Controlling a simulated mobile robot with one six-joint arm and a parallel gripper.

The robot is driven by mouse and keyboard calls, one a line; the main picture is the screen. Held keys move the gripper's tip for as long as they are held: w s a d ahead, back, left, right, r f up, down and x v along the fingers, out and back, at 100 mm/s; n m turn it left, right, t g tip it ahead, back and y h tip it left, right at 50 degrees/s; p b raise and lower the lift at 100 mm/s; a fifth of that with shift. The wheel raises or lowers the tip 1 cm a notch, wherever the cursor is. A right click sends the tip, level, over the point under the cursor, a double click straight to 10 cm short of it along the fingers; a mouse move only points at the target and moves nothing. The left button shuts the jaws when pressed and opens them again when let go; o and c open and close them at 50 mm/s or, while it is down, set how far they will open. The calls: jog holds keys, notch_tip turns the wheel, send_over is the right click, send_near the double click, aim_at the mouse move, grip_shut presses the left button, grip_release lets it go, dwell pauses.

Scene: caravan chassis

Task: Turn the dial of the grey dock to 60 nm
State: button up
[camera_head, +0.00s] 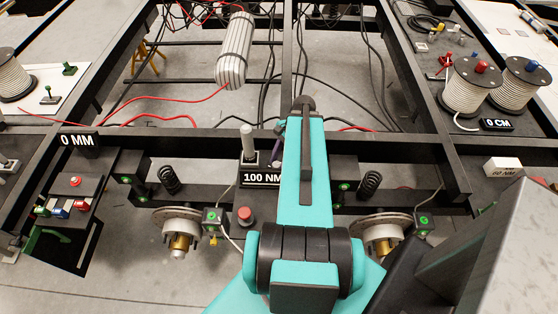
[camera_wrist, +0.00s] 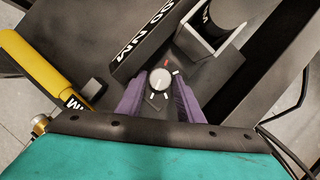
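The dial (camera_wrist: 160,79) is a small round pale knob with a white pointer line, on a dark grey dock plate (camera_wrist: 155,104). A red mark and white marks lie around it. My gripper (camera_wrist: 159,82) has its two purple fingers apart, one on each side of the dial; I cannot tell whether they touch it. The dock's sign (camera_head: 262,178) reads 100 NM, and the sign also shows partly cut off in the wrist view (camera_wrist: 142,30). In the head view my turquoise arm covers part of the dock and hides most of the gripper and the dial.
A grey post (camera_head: 248,143) stands beside the dock sign. A metal holder (camera_wrist: 210,38) is close behind the dial, and a yellow-handled tool (camera_wrist: 40,67) lies left. Dark chassis beams surround the area.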

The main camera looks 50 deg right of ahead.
jog(key=shift+f, duration=0.1)
jog(key=c, duration=0.8)
jog(key=shift+o, duration=0.2)
jog(key=shift+w, duration=0.1)
jog(key=n, duration=0.1)
jog(key=n+g, duration=0.1)
jog(key=n, duration=0.1)
jog(key=shift+w+d+n, duration=0.1)
jog(key=shift+w+n, duration=0.1)
jog(key=shift+n, duration=0.1)
jog(key=n, duration=0.1)
jog(key=n+g+b, duration=0.1)
jog(key=n, duration=0.1)
jog(key=shift+w+g, duration=0.2)
jog(key=shift+g, duration=0.1)
jog(key=n, duration=0.2)
jog(key=n+g, duration=0.1)
jog(key=n, duration=0.1)
jog(key=shift+w+a+h, duration=0.1)
jog(key=shift+a+h, duration=0.1)
jog(key=shift+h, duration=0.1)
jog(key=shift+w+a+n+g+h+b, duration=0.1)
jog(key=shift+n+g+h+b, duration=0.45)
jog(key=shift+n, duration=1.55)
